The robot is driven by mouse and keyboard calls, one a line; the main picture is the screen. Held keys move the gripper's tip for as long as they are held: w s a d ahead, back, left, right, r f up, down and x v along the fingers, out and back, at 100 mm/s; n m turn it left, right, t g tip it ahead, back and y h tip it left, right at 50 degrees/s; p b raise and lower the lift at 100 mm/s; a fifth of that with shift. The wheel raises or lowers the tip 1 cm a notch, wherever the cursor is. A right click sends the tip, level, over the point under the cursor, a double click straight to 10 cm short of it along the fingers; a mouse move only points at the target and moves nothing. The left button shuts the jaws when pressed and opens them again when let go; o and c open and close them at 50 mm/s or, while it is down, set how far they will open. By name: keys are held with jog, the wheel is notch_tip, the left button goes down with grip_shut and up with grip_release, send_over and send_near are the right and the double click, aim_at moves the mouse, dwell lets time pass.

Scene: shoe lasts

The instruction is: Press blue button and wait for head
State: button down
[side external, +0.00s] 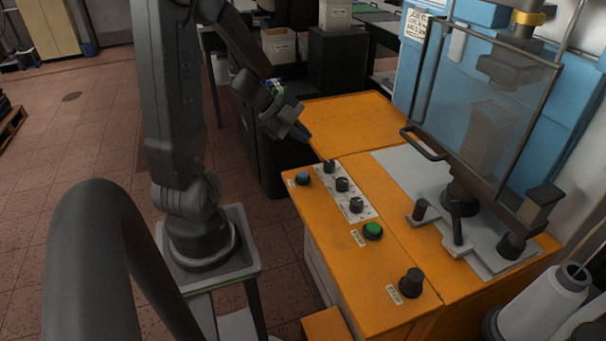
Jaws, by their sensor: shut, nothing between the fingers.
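The blue button (303,179) sits at the far left corner of the orange machine top (335,263), with a small white label beside it. My gripper (305,135) is shut and empty. It appears above and behind the blue button in the picture, apart from it. The machine head (462,197) is at the right, behind a clear guard (490,110) with a dark handle. Its base plate (480,240) carries several dark posts.
Several black knobs (342,185) on a white panel, a green button (373,231) and a larger black knob (411,283) share the orange top. An orange table (350,118) stands behind. A white thread cone (545,305) is at lower right. A grey curved tube (95,250) fills the lower left foreground.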

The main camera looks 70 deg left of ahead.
aim_at(302, 175)
jog(key=shift+f, duration=4.25)
jog(key=shift+f, duration=0.1)
jog(key=shift+f, duration=0.3)
jog(key=shift+f, duration=0.5)
jog(key=shift+r, duration=0.95)
jog(key=shift+r, duration=2.5)
